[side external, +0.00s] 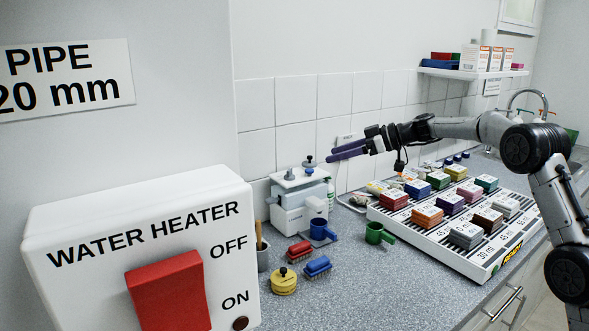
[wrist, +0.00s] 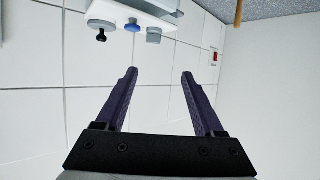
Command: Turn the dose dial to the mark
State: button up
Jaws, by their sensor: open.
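A white dosing device (side external: 291,212) stands on the counter against the tiled wall, with knobs on top, one of them blue (side external: 309,160). I cannot tell for sure which knob is the dose dial, and no mark is readable. In the wrist view the device's edge (wrist: 150,12) shows at the top, with a black, a blue (wrist: 133,26) and a grey knob. My gripper (side external: 335,153) is open and empty, in the air to the right of the device and above the counter. Its two purple fingers (wrist: 159,75) are apart in the wrist view, touching nothing.
A sloped rack (side external: 480,262) with several coloured blocks lies to the right. The water heater box (side external: 110,245) fills the near left.

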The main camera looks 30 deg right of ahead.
aim_at(290, 169)
jog(key=x, duration=0.9)
jog(key=d+x, duration=0.1)
jog(key=x, duration=0.4)
jog(key=shift+w+f, duration=0.35)
jog(key=shift+f, duration=0.15)
grip_shut()
